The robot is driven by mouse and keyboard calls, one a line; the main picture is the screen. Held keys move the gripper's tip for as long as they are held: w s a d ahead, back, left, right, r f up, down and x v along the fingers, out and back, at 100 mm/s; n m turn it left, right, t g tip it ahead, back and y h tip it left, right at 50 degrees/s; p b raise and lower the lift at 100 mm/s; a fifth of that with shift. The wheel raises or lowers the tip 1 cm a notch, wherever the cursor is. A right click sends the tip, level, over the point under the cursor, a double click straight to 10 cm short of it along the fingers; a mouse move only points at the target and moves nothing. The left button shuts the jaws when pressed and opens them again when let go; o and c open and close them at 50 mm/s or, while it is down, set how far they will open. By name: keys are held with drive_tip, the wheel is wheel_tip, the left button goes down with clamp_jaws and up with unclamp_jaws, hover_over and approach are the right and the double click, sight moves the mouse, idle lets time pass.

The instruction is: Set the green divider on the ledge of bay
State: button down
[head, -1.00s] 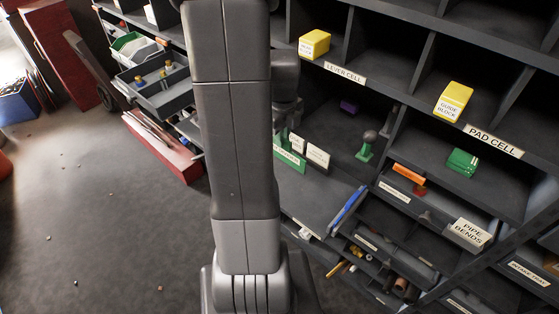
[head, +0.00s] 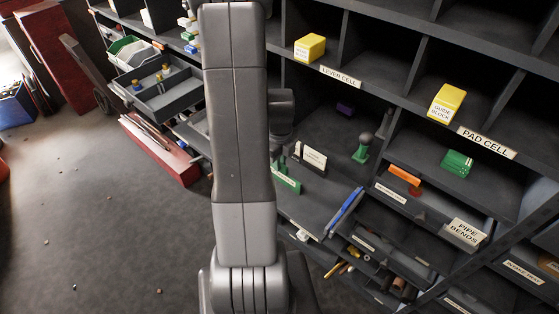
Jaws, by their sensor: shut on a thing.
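My arm fills the middle of the head view. A dark wrist part of it (head: 281,115) shows past its right edge, but my gripper's fingers are hidden behind the arm. A green strip-like piece with pale marking (head: 286,179) shows just right of the arm, at the front of the bay (head: 322,200) below the lever cell. A smaller bit of green shows above it at the arm's edge. I cannot tell whether either is the divider. A white upright card (head: 312,158) stands behind the strip.
A green knobbed piece (head: 363,149) stands in the same bay, with a blue object (head: 345,211) at its front right. Yellow blocks (head: 310,47) (head: 446,102) and a green block (head: 457,163) sit in other cells. Open floor (head: 110,230) lies left.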

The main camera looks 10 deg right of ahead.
drive_tip(key=shift+f, duration=0.1)
drive_tip(key=c, duration=1.9)
unclamp_jaws()
drive_tip(key=shift+f, duration=0.1)
drive_tip(key=o, duration=0.4)
drive_tip(key=shift+o, duration=0.2)
wheel_tip(320, 180, up, 12)
drive_tip(key=shift+r+b, duration=0.25)
drive_tip(key=shift+b, duration=0.05)
